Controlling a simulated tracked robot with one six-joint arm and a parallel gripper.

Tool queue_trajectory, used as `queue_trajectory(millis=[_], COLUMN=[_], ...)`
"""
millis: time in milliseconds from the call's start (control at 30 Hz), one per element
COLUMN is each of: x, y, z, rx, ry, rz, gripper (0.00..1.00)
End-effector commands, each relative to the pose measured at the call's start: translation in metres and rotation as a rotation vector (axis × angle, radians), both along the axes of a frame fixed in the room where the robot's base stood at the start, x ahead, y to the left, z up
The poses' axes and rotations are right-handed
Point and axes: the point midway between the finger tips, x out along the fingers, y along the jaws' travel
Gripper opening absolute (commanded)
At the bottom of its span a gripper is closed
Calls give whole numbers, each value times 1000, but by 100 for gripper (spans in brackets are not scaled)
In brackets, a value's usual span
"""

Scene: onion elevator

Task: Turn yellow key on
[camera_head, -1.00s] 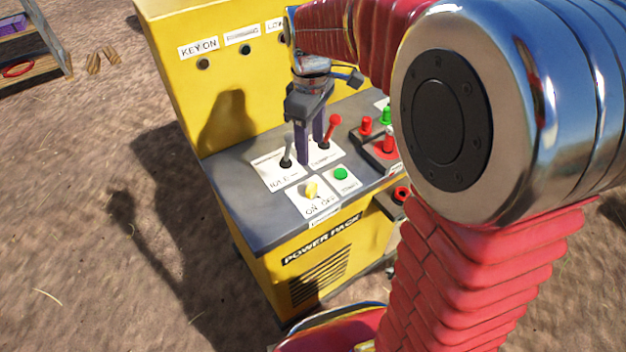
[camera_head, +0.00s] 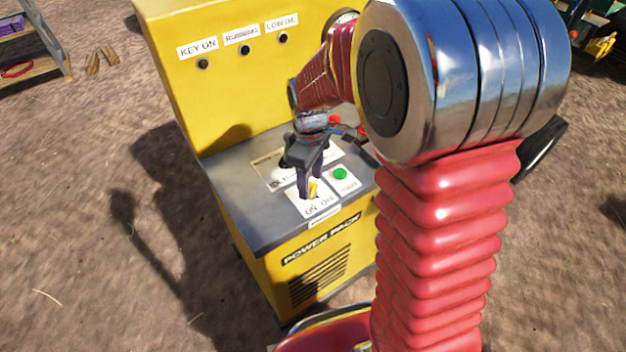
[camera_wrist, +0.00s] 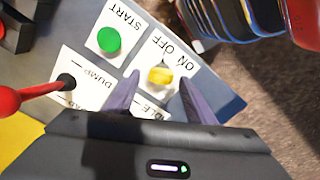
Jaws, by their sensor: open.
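The yellow key (camera_head: 313,190) sits on a white ON/OFF plate (camera_head: 322,206) near the front edge of the grey control panel. In the wrist view the yellow key (camera_wrist: 160,77) lies just beyond and between the fingertips. My gripper (camera_head: 312,186) is open, pointing down over the key, with its fingers on either side of it. In the wrist view my gripper (camera_wrist: 155,85) shows two purple fingers apart with nothing held. I cannot tell whether a finger touches the key.
A green START button (camera_head: 340,174) is beside the key plate. A red-knobbed lever (camera_wrist: 10,100) rises close to my gripper in the wrist view. The yellow power pack wall (camera_head: 260,80) stands behind, with KEY ON, RUNNING and LOW OIL indicators, all dark.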

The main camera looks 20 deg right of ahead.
Motion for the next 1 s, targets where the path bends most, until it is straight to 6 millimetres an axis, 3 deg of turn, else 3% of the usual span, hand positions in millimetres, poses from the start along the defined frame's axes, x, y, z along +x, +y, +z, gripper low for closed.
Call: queue_trajectory(millis=[400,967,1000], x=[0,0,0], y=[0,0,-13], z=[-8,-8,-8], rx=[0,-1,-1], ry=[0,-2,-2], rz=[1,1,-8], gripper=[50,11,9])
